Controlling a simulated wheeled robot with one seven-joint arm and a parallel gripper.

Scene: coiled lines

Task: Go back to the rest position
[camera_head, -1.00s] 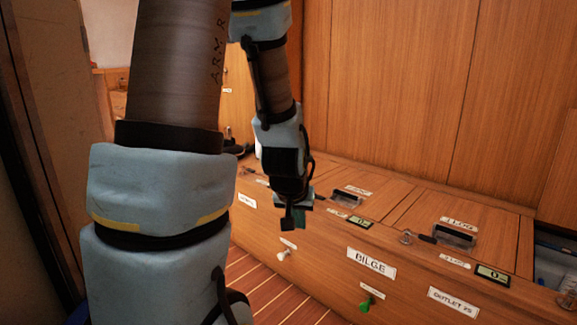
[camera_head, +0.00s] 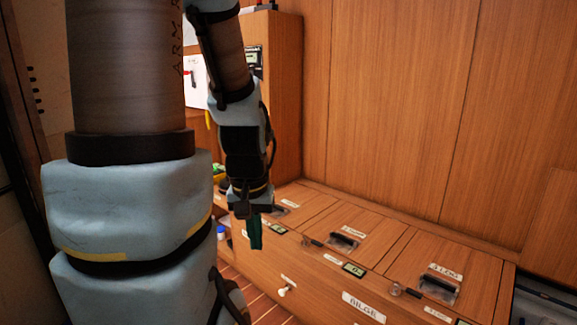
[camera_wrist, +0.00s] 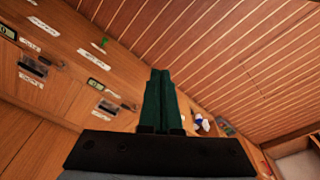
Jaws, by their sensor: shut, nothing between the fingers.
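My gripper (camera_head: 255,232) hangs from my arm, pointing down, in front of the wooden locker bench in the head view. In the wrist view my gripper (camera_wrist: 159,75) shows its two green fingers pressed together with nothing between them. It touches nothing that I can see. No loose object of the task is in view.
The wooden bench (camera_head: 318,215) has lidded lockers with dark handles, small displays and a BILGE label (camera_head: 364,306). The slatted floor (camera_wrist: 235,65) is mostly clear, with small items (camera_wrist: 203,122) near the bench.

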